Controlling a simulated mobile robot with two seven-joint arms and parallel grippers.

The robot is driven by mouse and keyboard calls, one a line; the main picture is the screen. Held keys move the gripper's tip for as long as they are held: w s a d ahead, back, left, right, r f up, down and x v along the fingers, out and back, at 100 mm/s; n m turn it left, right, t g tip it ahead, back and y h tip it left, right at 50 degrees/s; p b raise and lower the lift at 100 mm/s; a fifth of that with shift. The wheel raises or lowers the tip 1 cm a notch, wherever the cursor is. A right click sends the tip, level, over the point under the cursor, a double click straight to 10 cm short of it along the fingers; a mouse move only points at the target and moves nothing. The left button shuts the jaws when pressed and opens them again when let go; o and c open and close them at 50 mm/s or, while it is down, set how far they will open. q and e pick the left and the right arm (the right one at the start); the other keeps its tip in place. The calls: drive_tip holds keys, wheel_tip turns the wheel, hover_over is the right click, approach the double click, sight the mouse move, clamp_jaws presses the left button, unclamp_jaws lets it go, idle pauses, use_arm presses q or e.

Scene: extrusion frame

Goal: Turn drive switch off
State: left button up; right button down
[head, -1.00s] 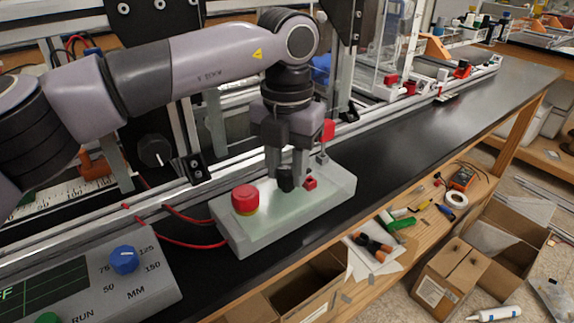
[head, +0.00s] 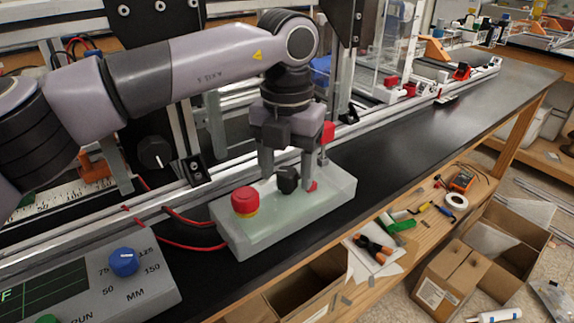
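A pale green-grey control box (head: 270,228) lies on the black bench beside the metal rail. On its top is a black knob (head: 288,181), which I take to be the drive switch; no label on it is legible. A red mushroom button (head: 245,201) is to its left and a small red part (head: 312,186) to its right. My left gripper (head: 287,176) points down over the box with its fingers spread, one on each side of the knob, with gaps visible. My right gripper is not in view.
A red-tipped metal post (head: 326,133) stands close behind my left gripper. Red cables (head: 185,243) run to the box's left side. A grey panel with a blue dial (head: 124,261) is at the lower left.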

sight(287, 171)
use_arm(q)
drive_tip(key=shift+r, duration=3.55)
